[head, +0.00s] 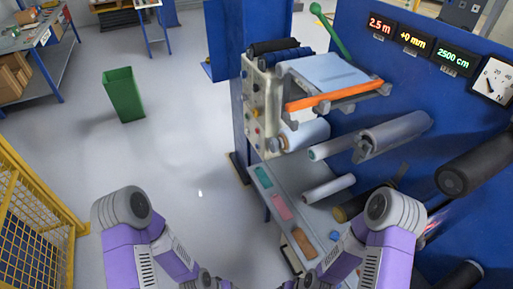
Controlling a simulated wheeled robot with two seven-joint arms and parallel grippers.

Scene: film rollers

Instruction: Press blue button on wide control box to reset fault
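A cream upright panel (257,108) on the near left side of the roller machine carries several small coloured knobs or buttons, including yellow and red ones. At this size I cannot make out a blue button on it for sure, nor tell whether it is the wide control box. My two purple and grey arms bend in at the bottom of the head view. Their forearms run down toward the bottom middle, and both grippers are outside the frame. Neither arm touches the panel.
The machine has an orange bar (335,96), a green lever (330,35) and several rollers. A grey shelf (285,190) below holds small coloured items. A blue wall with displays (415,42) stands right. A green bin (123,95) and yellow fence (35,215) are left, with clear floor between.

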